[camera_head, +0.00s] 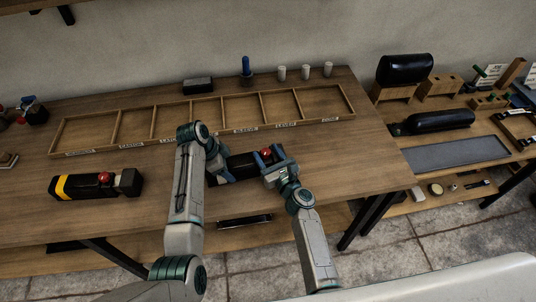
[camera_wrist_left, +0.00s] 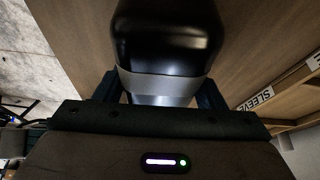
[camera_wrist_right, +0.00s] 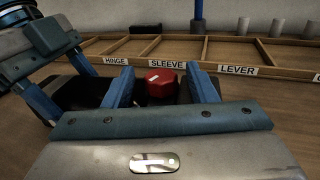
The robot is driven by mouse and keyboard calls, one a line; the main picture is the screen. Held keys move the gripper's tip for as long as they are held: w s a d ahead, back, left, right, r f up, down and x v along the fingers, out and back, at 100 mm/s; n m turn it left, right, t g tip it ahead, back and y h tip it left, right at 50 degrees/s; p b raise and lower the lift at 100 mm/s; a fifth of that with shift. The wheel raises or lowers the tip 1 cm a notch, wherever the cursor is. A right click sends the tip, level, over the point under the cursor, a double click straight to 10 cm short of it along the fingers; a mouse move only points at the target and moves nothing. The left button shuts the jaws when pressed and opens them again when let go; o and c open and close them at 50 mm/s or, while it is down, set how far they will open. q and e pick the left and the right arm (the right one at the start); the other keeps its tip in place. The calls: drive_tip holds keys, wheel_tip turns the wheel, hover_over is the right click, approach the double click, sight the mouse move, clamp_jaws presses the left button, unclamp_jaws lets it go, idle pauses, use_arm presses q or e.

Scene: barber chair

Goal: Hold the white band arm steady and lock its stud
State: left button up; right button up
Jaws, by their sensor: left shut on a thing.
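The white band arm (camera_head: 241,165) is a black piece lying on the bench in front of the divided tray. In the left wrist view its pale band (camera_wrist_left: 160,86) sits between the fingers of my left gripper (camera_wrist_left: 156,92), which is shut on it. In the right wrist view the red stud (camera_wrist_right: 161,84) shows between the fingers of my right gripper (camera_wrist_right: 160,76). Gaps show on both sides of the stud, so this gripper looks open around it. In the head view the stud (camera_head: 266,153) stands close to my right gripper (camera_head: 277,165). My left gripper hides part of the arm.
A black arm with a yellow band and a red stud (camera_head: 95,185) lies at the bench's left. The labelled wooden tray (camera_head: 70,151) spans the back. A blue post (camera_head: 246,67), white cylinders (camera_head: 305,72) and a black block (camera_head: 198,85) stand behind it. Bare wood lies right of my right gripper.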

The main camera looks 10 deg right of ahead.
drive_tip(key=shift+s, duration=0.1)
drive_tip(key=v, duration=1.1)
drive_tip(key=shift+s+d, duration=0.15)
drive_tip(key=shift+s, duration=0.2)
drive_tip(key=shift+w+d+n+g+y, duration=0.2)
drive_tip(key=shift+n+y, duration=0.1)
drive_tip(key=shift+y, duration=0.15)
drive_tip(key=shift+w+d+n+g+y, duration=0.1)
drive_tip(key=shift+w+d+n+y, duration=0.15)
drive_tip(key=shift+y, duration=0.2)
drive_tip(key=d+n+g+y, duration=0.1)
drive_tip(key=d+y, duration=0.1)
drive_tip(key=w+d+n+g+y, duration=0.1)
drive_tip(key=d+n+g+y, duration=0.1)
drive_tip(key=shift+w, duration=0.25)
drive_tip(key=x, duration=1.1)
drive_tip(key=shift+w+a, duration=0.25)
drive_tip(key=shift+a, duration=0.05)
